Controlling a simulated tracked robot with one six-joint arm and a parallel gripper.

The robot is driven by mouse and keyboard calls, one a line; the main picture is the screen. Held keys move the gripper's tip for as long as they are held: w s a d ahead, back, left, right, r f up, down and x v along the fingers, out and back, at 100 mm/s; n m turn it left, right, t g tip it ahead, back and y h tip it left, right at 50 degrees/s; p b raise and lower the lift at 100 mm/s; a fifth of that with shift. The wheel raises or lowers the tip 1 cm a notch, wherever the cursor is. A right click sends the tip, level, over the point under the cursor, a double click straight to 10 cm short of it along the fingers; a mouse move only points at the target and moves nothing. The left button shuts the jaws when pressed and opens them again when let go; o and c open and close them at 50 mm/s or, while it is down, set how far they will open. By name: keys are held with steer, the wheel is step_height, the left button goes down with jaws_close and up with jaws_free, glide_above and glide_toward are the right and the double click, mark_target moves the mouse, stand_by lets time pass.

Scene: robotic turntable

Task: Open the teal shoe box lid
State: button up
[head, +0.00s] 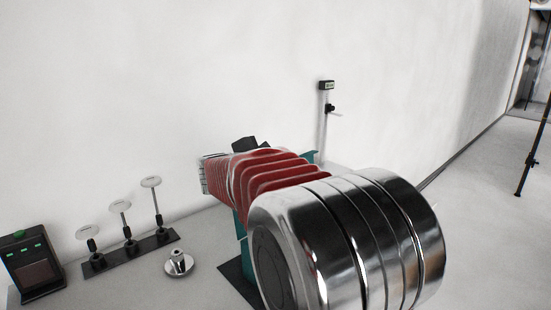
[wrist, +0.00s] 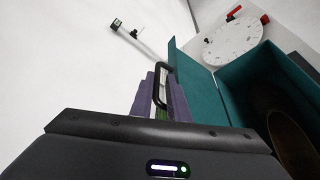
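The teal shoe box (wrist: 262,72) is at the right of the wrist view. Its inside shows, with a brown, shoe-like shape (wrist: 290,145) in the shadow. A teal panel (wrist: 196,92), apparently the lid, stands raised along the box's left side. A black loop, apparently a handle (wrist: 164,70), is at that panel's left edge. My gripper (wrist: 159,97), with purple ribbed fingers, is at the black loop; I cannot tell whether it is clamped on it. In the head view, my arm covers most of the box, leaving a teal strip (head: 242,248) visible.
A white round turntable (wrist: 233,42) with red parts lies beyond the box. In the head view, a rack with round discs on stems (head: 130,247), a small metal piece (head: 179,264) and a dark device (head: 33,262) stand left. A thin post (head: 323,120) stands behind.

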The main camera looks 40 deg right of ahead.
steer(key=v, duration=1.3)
steer(key=shift+a, duration=0.2)
